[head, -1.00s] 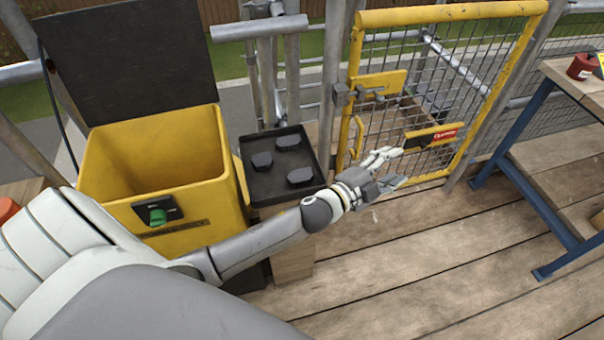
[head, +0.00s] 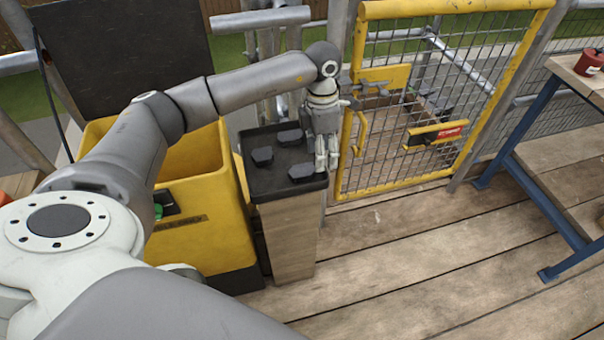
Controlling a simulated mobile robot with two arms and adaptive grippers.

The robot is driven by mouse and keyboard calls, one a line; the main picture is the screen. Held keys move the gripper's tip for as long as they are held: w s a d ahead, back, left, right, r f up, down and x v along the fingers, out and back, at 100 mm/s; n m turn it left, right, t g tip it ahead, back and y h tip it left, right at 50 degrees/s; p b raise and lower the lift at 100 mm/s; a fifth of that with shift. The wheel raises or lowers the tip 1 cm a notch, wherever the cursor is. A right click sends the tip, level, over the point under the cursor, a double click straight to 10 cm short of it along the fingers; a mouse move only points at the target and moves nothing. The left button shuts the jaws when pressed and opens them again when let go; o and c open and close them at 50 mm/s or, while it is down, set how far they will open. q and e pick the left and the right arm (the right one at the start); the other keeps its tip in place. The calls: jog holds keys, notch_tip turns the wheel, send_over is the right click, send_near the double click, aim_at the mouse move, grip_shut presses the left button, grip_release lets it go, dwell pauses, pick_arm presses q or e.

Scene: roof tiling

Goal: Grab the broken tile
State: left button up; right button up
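Three dark grey, angular pieces lie apart in a shallow black tray (head: 273,178) on a wooden stand: a left piece (head: 262,156), a back piece (head: 290,137) and a front piece (head: 302,172). I cannot tell whether any of them is the broken tile. My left gripper (head: 327,163) points down at the tray's right edge, just right of the front piece. Its fingers look close together, and no held thing shows; its opening is unclear. My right gripper is out of view.
A yellow bin (head: 205,245) with its dark lid (head: 125,70) raised stands left of the tray. A yellow mesh gate (head: 447,95) stands close right of my gripper. A blue-legged bench (head: 575,120) is at far right. The plank floor in front is clear.

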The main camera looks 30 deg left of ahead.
pick_arm(q)
jog(key=a+r+y, duration=0.2)
jog(key=a, duration=0.3)
send_over(302, 170)
notch_tip(302, 170, down, 5)
jog(key=shift+s+r, duration=0.1)
jog(key=shift+f+p, duration=0.6)
jog(key=shift+f, duration=2.6)
jog(key=shift+c, duration=0.3)
jog(key=c, duration=0.8)
jog(key=shift+r, duration=0.15)
